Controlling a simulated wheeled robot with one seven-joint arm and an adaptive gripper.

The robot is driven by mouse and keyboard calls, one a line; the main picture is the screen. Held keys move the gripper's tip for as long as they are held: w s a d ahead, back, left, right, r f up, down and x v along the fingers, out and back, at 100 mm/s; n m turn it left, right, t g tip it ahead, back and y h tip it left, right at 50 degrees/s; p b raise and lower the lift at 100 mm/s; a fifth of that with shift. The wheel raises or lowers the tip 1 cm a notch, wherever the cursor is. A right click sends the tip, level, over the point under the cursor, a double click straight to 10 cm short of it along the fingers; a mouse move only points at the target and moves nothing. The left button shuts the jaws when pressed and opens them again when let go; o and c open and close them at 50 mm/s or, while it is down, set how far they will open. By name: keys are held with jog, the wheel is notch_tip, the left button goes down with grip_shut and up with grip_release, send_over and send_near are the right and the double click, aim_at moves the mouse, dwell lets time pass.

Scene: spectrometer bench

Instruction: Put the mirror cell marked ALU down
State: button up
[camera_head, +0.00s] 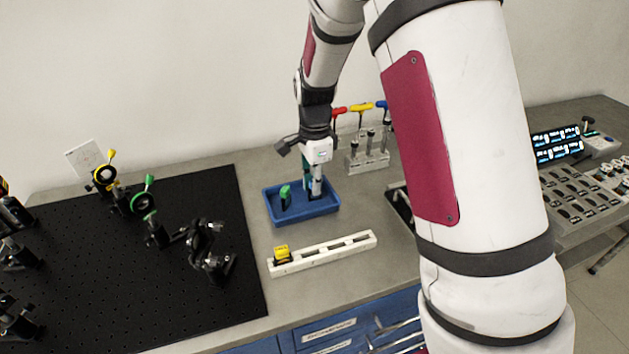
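My gripper (316,190) points down into the blue tray (277,221), at its right half. The fingers are small and partly hidden, so I cannot tell whether they are open or shut on something. A green-topped dark piece (285,196) stands in the left half of the tray, apart from the gripper. A yellow-topped dark piece (282,254) sits at the left end of the white slotted rack (325,254). No ALU marking is readable, so I cannot tell which piece is the mirror cell.
A black breadboard (110,260) with several optic mounts lies at the left. A stand (367,161) with red, yellow and blue-handled tools is behind the tray. A grey sample tray (575,205) is at the right. Bare bench lies around the white rack.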

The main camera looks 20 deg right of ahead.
jog(key=o, duration=0.4)
jog(key=shift+r, duration=0.1)
notch_tip(320, 180, up, 12)
jog(key=b, duration=0.1)
jog(key=s+r+n+t, duration=0.3)
jog(key=s+r+n, duration=0.55)
jog(key=s, duration=0.45)
jog(key=shift+s+a+n+t, duration=0.1)
jog(key=shift+s+n+t, duration=0.25)
jog(key=shift+s+n, duration=1.55)
jog(key=shift+s+n+t, duration=0.4)
jog(key=shift+s+n, duration=0.75)
jog(key=shift+s, duration=1.55)
jog(key=shift+s+a+n+t, duration=0.1)
jog(key=shift+s+n+t, duration=0.25)
jog(key=shift+s+n, duration=1.55)
jog(key=shift+s+m, duration=0.4)
